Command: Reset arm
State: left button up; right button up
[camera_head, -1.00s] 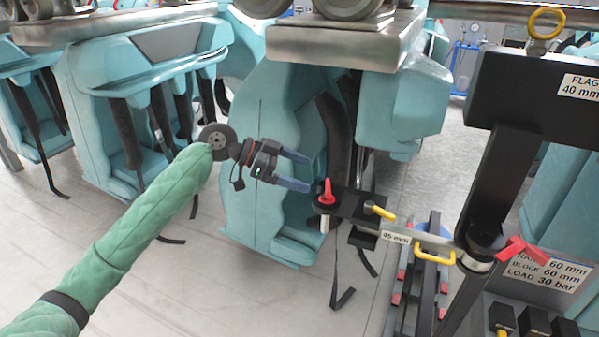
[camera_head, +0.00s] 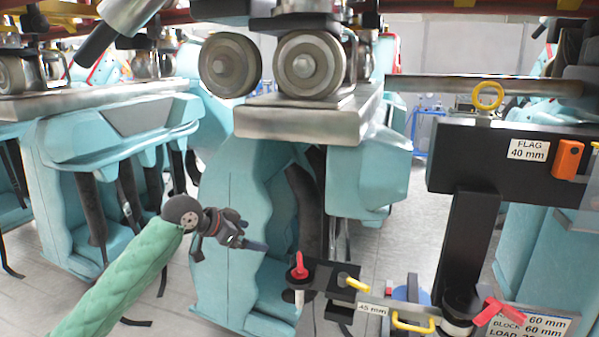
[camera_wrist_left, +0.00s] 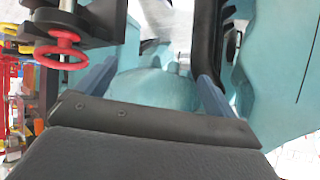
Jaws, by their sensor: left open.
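My left gripper (camera_head: 262,246), on the green-sleeved arm, hangs in front of a teal coaster seat (camera_head: 225,240). It is just left of a red-handled knob (camera_head: 299,268) on a black bracket and appears apart from it. In the left wrist view its two blue fingers (camera_wrist_left: 153,88) are spread wide with nothing held between them. The red knob shows there at upper left (camera_wrist_left: 60,52), outside the fingers. My right gripper is not in view.
The black fixture with a "FLAG 40 mm" label (camera_head: 528,150) stands at right, with a yellow handle (camera_head: 412,325) and red lever (camera_head: 500,312) low down. Train wheels (camera_head: 310,65) and a metal beam (camera_head: 300,118) hang above. Grey floor shows between seats.

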pick_arm(q)
jog(key=w+a+f+n+t+y, duration=0.1)
jog(key=a+f+n+t+y, duration=0.15)
jog(key=f, duration=0.45)
jog(key=w+a+f+n+t+y, duration=0.1)
jog(key=w+a+f+n+y, duration=0.2)
jog(key=f, duration=0.4)
jog(key=s+a+f+n+g+y, duration=0.1)
jog(key=s+f, duration=0.5)
jog(key=f, duration=0.4)
jog(key=s+a+f+n+g+y, duration=0.1)
jog(key=s+f+y, duration=0.1)
jog(key=s+f, duration=0.55)
jog(key=s+d+f+g, duration=0.1)
jog(key=s+f+g, duration=0.1)
jog(key=s+f, duration=0.7)
jog(key=s+d+f+n+g, duration=0.1)
jog(key=s+d+f+g, duration=0.1)
jog(key=s+f, duration=0.8)
jog(key=s+d+f+n+g, duration=0.1)
jog(key=s+f+g, duration=0.2)
jog(key=s+f, duration=0.7)
jog(key=s+h, duration=0.1)
jog(key=s, duration=0.8)
jog(key=shift+d+f, duration=0.15)
jog(key=shift+d, duration=0.2)
